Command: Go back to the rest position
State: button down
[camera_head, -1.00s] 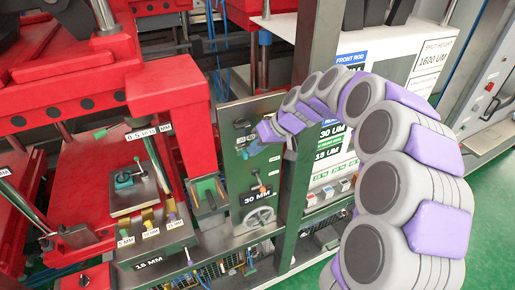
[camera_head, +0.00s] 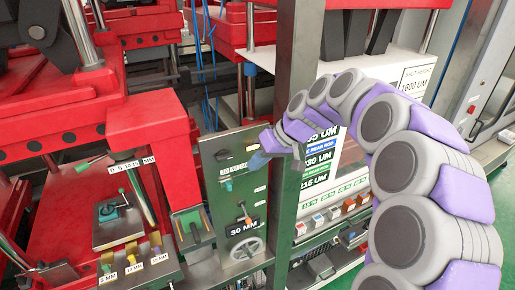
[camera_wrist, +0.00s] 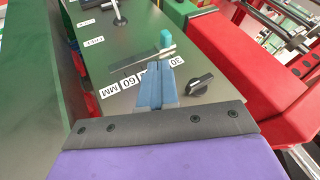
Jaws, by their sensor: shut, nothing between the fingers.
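My gripper (camera_head: 262,149) is at the end of my curved grey and purple arm, in front of the upper part of an upright grey-green control panel (camera_head: 215,162). In the wrist view its blue fingers (camera_wrist: 154,84) are together with nothing between them. Beyond them in that view are a teal-tipped lever (camera_wrist: 160,48), a black knob (camera_wrist: 199,85) and number labels on the panel. I cannot tell from the views whether the fingertips touch the panel.
A handwheel (camera_head: 246,248) and an orange-tipped lever (camera_head: 243,212) are lower on the panel. A green post (camera_head: 294,110) stands just right of it. Red press frames (camera_head: 150,125) fill the left. Green floor (camera_head: 504,160) shows at far right.

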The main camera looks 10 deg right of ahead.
jog(key=s+d+f+m+g+h+b, duration=0.1)
jog(key=s+f+h+b, duration=0.1)
jog(key=s+f+b, duration=0.4)
jog(key=s+d+f+m+g+h+b, duration=0.2)
jog(key=s+f+b, duration=0.4)
jog(key=s+f, duration=0.7)
jog(key=s+d+f+m+g+h+b, duration=0.1)
jog(key=s+f+b, duration=0.6)
jog(key=s, duration=1.2)
notch_tip(320, 180, down, 2)
jog(key=shift+d+f+m+h, duration=0.15)
jog(key=shift+d+m+h, duration=0.25)
jog(key=shift+h, duration=0.6)
jog(key=shift+d, duration=0.4)
jog(key=shift+a, duration=0.35)
